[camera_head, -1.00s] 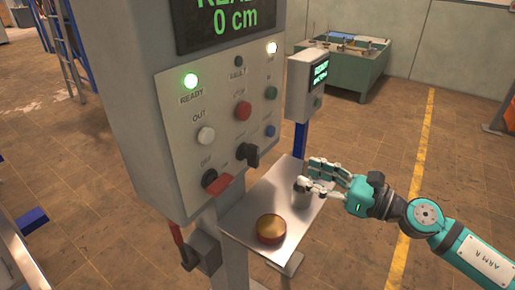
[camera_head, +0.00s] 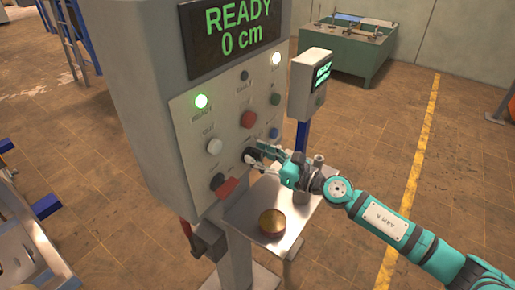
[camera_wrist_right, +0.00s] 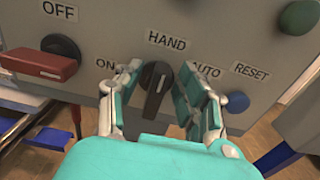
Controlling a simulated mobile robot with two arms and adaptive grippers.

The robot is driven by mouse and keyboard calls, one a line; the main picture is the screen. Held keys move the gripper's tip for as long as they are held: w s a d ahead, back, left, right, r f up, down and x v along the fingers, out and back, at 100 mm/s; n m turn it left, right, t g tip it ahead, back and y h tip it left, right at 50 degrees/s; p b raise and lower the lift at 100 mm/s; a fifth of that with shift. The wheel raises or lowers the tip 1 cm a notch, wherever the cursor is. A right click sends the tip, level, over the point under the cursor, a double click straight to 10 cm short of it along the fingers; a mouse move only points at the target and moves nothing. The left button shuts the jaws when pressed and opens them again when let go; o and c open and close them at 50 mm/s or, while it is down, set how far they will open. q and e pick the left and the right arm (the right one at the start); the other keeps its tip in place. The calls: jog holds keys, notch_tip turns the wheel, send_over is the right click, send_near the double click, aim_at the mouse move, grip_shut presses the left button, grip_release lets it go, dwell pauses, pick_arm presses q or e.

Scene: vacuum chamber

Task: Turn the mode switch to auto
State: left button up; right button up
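The mode switch is a black knob (camera_wrist_right: 155,88) on the grey control panel, below the HAND label and left of the AUTO label in the right wrist view. Its white mark points roughly up toward HAND. My right gripper (camera_wrist_right: 153,98) is open, with fingers on the left and right of the knob; I cannot tell whether they touch it. In the head view the right gripper (camera_head: 265,158) is at the panel and partly covers the switch (camera_head: 249,156). My left gripper is not in view.
A red-handled OFF/ON switch (camera_wrist_right: 38,64) sits left of the knob, a blue RESET button (camera_wrist_right: 237,102) right and a green button (camera_wrist_right: 299,18) above right. Below the panel is a metal shelf (camera_head: 243,216) with a gold-topped round object (camera_head: 272,223).

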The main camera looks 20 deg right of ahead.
jog(key=shift+w+a, duration=0.2)
grip_shut()
jog(key=shift+m, duration=0.3)
jog(key=shift+w+d+m+p, duration=0.15)
jog(key=shift+m+p, duration=0.3)
jog(key=shift+m, duration=0.55)
jog(key=m+p, duration=0.1)
jog(key=m, duration=0.2)
jog(key=shift+w+d+m, duration=0.1)
jog(key=shift+d+m, duration=0.05)
jog(key=shift+m, duration=0.15)
jog(key=m, duration=0.2)
jog(key=m+p, duration=0.1)
jog(key=m, duration=0.2)
jog(key=shift+w+d+f+m, duration=0.15)
jog(key=shift+d+f+m, duration=0.1)
jog(key=shift+f+m, duration=0.05)
jog(key=shift+p, duration=0.3)
